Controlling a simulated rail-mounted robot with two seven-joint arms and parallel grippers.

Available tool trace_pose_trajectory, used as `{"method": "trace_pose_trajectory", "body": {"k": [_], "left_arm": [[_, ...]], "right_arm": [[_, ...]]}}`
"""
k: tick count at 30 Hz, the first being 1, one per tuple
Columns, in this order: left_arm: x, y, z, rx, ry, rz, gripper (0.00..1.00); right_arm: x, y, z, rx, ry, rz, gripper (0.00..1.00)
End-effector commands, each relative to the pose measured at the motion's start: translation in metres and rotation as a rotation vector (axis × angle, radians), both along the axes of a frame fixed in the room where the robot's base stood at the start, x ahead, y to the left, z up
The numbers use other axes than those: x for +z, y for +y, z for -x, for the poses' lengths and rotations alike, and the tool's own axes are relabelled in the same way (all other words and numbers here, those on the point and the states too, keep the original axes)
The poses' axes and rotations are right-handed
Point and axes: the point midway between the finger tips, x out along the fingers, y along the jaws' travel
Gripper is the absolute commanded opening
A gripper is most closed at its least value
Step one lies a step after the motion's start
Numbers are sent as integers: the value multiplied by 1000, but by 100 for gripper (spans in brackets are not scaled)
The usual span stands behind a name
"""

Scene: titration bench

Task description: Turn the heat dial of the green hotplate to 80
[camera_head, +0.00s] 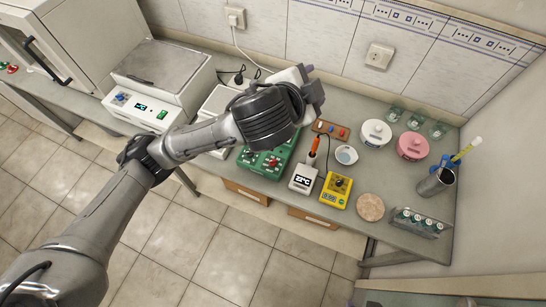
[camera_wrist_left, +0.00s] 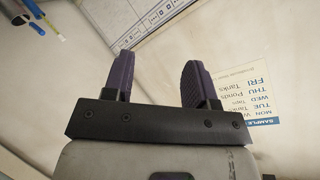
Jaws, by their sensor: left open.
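The green hotplate (camera_head: 284,155) stands on the bench near the middle of the head view. My left arm and wrist hide its rear and upper part. Its front panel shows small light and red controls (camera_head: 272,163), too small to read a dial setting. My left gripper (camera_head: 316,78) is above and behind the hotplate, off to the upper right of it, apart from the controls. In the left wrist view its two purple fingers (camera_wrist_left: 160,65) stand apart with nothing between them. My right gripper is not in view.
Close right of the hotplate are a white meter (camera_head: 303,180) with an orange probe (camera_head: 315,145) and a yellow meter (camera_head: 336,190). A white hotplate-like device (camera_head: 150,108) stands left. Lidded jars (camera_head: 412,146) and a vial rack (camera_head: 418,222) are right. The wall is behind.

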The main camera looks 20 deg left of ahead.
Motion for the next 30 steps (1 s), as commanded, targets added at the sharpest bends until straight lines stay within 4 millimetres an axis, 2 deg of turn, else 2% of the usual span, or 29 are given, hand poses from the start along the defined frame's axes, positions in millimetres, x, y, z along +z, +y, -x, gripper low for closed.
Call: {"method": "trace_pose_trajectory", "body": {"k": [1, 4, 8, 11, 12, 15, 18, 21, 26, 30], "left_arm": [[3, -2, -10, -6, 17, -54, 52], [-11, -2, -28, 0, 99, -130, 52], [-51, 15, -48, 74, 271, -169, 52], [-101, 38, -55, 182, 446, -148, 52], [-129, 49, -53, 241, 534, -127, 52], [-192, 75, -41, 431, 744, -43, 52], [-229, 89, -30, 635, 897, 86, 52], [-242, 93, -23, 838, 999, 252, 52], [-246, 83, -12, 1109, 1091, 489, 52], [-246, 78, -10, 1281, 1081, 630, 52]], "right_arm": [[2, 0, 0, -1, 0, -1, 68], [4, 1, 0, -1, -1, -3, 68], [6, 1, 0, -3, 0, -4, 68], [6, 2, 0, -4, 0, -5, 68], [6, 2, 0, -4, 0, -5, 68], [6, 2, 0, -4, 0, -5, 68], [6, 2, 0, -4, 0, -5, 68], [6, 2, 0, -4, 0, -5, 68], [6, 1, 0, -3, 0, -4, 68], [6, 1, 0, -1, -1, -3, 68]]}}
